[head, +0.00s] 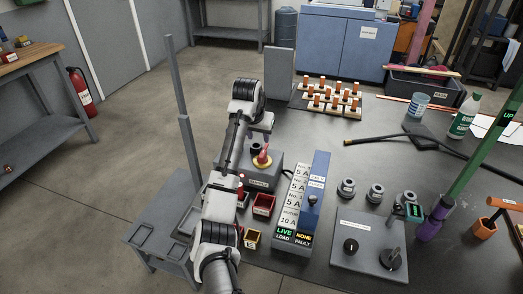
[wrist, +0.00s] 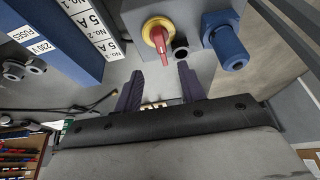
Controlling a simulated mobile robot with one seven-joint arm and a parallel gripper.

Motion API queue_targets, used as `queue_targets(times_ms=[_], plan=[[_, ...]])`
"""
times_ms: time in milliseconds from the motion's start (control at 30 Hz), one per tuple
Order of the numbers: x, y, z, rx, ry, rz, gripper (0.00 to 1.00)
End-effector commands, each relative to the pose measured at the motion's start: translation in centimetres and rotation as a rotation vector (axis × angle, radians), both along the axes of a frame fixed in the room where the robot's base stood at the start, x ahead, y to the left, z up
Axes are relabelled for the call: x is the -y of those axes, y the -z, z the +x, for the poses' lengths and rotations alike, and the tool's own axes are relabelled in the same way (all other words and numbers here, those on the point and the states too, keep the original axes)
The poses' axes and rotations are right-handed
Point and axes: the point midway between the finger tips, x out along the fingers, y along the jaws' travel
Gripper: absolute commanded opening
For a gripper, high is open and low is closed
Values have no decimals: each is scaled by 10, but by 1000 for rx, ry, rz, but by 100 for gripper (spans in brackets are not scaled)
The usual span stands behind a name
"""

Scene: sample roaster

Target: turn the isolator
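The isolator is a red knob on a yellow disc (head: 262,159), set on top of a grey box (head: 263,183). In the wrist view the red knob (wrist: 158,38) shows from above, on the grey box face near the top of the picture. My gripper (wrist: 160,68) is open and empty, its two dark fingers apart and pointing toward the knob. The knob lies beyond the fingertips, not visibly between them. In the head view my arm stands beside the box and the fingers are hard to make out.
A black round fitting (wrist: 181,47) and a blue connector (wrist: 226,42) sit right of the knob. A blue fuse unit (head: 315,190) with white labels and a lit LIVE display stands right of the box. Small red (head: 264,204) and yellow (head: 252,238) bins stand in front.

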Motion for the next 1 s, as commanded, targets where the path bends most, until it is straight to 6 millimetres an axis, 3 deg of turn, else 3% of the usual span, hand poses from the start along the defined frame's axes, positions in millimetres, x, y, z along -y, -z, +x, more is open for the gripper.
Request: queue_targets(times_ms=[300,500,700,1000], plan=[[8,62,24,-5,-2,1,40],[12,92,36,-2,0,1,40],[14,106,41,1,0,0,40],[14,108,42,2,0,-1,39]])
